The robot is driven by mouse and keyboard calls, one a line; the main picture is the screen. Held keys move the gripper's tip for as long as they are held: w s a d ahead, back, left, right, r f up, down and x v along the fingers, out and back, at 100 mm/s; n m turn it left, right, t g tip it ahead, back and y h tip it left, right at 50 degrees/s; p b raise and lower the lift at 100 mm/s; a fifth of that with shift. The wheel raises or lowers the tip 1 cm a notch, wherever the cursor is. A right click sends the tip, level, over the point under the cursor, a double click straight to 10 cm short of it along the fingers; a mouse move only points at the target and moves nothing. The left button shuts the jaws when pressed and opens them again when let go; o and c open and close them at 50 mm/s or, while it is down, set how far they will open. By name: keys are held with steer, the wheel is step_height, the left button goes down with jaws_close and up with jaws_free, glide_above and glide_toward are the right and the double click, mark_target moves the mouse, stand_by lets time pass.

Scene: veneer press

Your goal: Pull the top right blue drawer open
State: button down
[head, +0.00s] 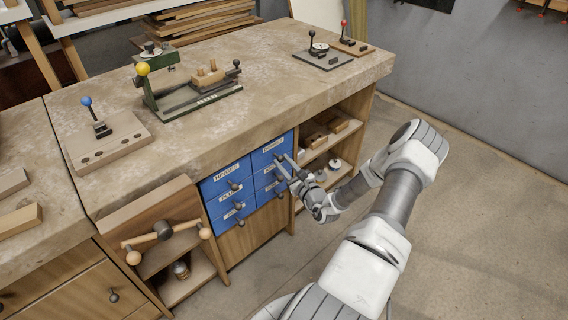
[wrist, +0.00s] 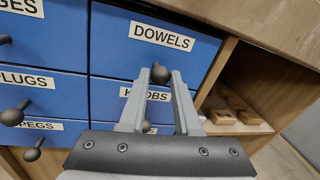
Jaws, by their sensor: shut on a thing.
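The top right blue drawer (wrist: 115,45) carries a DOWELS label and a dark round knob (wrist: 160,73). In the head view this drawer (head: 262,157) sits at the upper right of the blue drawer block, under the bench top. It looks flush with the drawers around it. My gripper (wrist: 158,76) is at the knob, with its two fingers shut on it from either side. In the head view my gripper (head: 279,160) reaches the drawer front from the right. The fingers hide part of the KNOBS drawer (wrist: 110,100) below.
The other blue drawers, such as HINGES (head: 227,176), have protruding knobs close by. An open shelf (wrist: 235,112) with wooden blocks is right of the drawers. The bench top (head: 210,120) overhangs above. Clear floor (head: 470,200) lies in front.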

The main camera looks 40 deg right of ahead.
stand_by(0.3)
steer(key=s+d+p, duration=0.1)
steer(key=s+p, duration=0.3)
steer(key=s, duration=1.3)
steer(key=shift+d, duration=0.15)
steer(key=shift+s, duration=0.1)
steer(key=c, duration=0.6)
jaws_free()
steer(key=s, duration=0.5)
steer(key=s+a+p, duration=0.1)
steer(key=s, duration=0.5)
steer(key=s+a, duration=0.1)
steer(key=s, duration=0.5)
steer(key=shift+s+p, duration=0.15)
steer(key=shift+p, duration=0.25)
